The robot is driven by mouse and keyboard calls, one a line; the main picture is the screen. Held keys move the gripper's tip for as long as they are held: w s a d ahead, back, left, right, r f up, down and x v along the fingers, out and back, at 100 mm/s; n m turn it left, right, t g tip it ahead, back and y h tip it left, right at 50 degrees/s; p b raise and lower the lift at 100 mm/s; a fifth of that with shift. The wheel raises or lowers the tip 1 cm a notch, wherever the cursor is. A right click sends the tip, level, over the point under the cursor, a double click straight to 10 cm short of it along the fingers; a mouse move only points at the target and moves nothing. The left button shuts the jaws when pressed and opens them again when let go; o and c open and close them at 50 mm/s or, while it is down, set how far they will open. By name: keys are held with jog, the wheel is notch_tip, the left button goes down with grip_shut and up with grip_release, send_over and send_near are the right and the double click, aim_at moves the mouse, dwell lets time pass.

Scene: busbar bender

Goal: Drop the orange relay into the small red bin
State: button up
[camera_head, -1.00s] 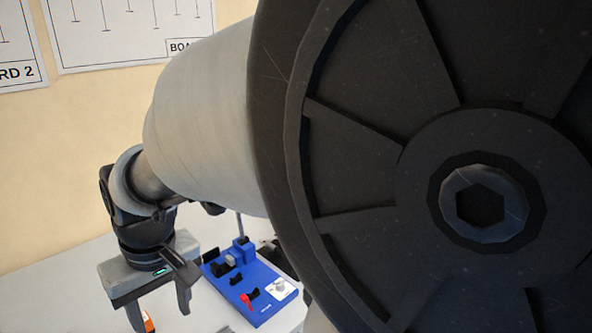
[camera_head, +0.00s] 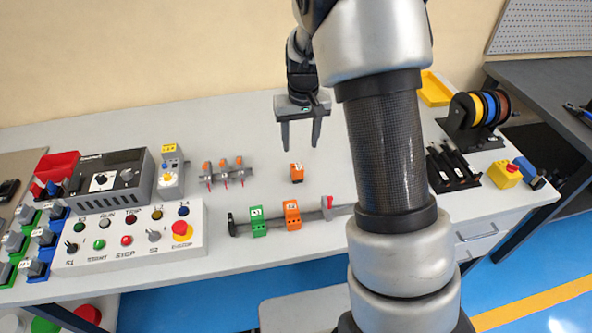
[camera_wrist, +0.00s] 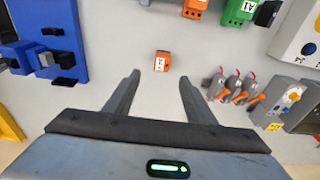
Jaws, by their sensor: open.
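A loose orange relay (camera_head: 297,172) with a white label stands on the table in the head view. In the wrist view the relay (camera_wrist: 161,62) lies just beyond my open fingertips, roughly centred between them. My gripper (camera_head: 300,144) points down above and slightly behind the relay, apart from it and empty. In the wrist view my gripper (camera_wrist: 159,78) has its two fingers spread wide with nothing between them. The small red bin (camera_head: 57,166) is at the far left back of the table; its inside is mostly hidden.
A rail (camera_head: 325,214) with green and orange blocks lies in front of the relay. Three lever parts (camera_head: 224,173) are to its left. A control box (camera_head: 128,238) and a grey device (camera_head: 113,178) stand near the bin. The table behind the relay is clear.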

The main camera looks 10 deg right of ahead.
aim_at(297, 167)
jog(key=f, duration=0.7)
jog(key=shift+w+f, duration=0.1)
jog(key=shift+w, duration=0.3)
jog(key=shift+w+a+f, duration=0.15)
jog(key=shift+w+f, duration=0.05)
jog(key=shift+f, duration=1.15)
jog(key=shift+w+a+f, duration=0.1)
jog(key=shift+w+f, duration=0.05)
jog(key=shift+f, duration=1.2)
jog(key=shift+r, duration=0.1)
jog(key=c, duration=1.3)
